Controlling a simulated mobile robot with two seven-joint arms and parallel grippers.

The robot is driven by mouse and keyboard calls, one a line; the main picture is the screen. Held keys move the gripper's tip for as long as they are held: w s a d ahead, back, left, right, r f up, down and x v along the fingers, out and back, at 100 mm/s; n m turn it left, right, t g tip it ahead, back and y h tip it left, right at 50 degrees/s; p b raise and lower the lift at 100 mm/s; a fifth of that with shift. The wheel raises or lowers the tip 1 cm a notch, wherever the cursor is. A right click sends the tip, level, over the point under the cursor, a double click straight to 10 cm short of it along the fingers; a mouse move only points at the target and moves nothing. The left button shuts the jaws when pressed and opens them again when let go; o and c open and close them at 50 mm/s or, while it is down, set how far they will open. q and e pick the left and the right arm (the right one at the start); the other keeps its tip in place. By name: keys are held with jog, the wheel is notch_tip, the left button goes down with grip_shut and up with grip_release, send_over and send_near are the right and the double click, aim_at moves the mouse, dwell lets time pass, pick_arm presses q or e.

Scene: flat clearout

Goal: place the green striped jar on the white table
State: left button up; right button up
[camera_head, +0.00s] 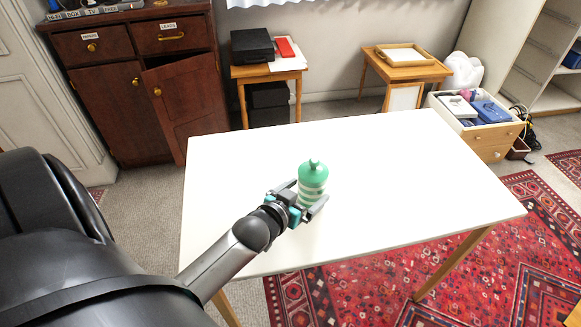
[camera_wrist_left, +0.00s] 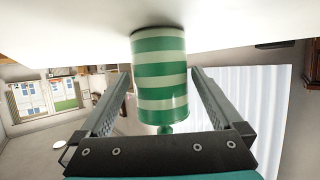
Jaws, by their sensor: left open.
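The green striped jar (camera_head: 313,178), with pale bands and a knobbed green lid, stands upright on the white table (camera_head: 400,160), near its middle. My left gripper (camera_head: 306,196) reaches in from the front left at the jar, its two fingers on either side of it. In the left wrist view, which looks upside down, the jar (camera_wrist_left: 160,75) shows between the open fingers (camera_wrist_left: 160,90), with gaps visible at both sides. Its base meets the white tabletop (camera_wrist_left: 80,25). My right gripper is not in view.
The rest of the white tabletop is bare. Behind it are a dark wooden cabinet (camera_head: 105,95) with a door ajar, a small table with a black box (camera_head: 252,45), a small table with a tray (camera_head: 403,55), and a filled drawer box (camera_head: 490,140).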

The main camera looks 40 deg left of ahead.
pick_arm(q)
jog(key=p+v, duration=0.2)
jog(key=v, duration=0.6)
jog(key=shift+s+r, duration=0.15)
jog(key=shift+s, duration=0.15)
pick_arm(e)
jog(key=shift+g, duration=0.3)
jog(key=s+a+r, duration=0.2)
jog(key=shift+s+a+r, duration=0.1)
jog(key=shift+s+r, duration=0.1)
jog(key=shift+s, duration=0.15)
pick_arm(q)
jog(key=shift+s+d, duration=0.1)
jog(key=shift+d, duration=0.05)
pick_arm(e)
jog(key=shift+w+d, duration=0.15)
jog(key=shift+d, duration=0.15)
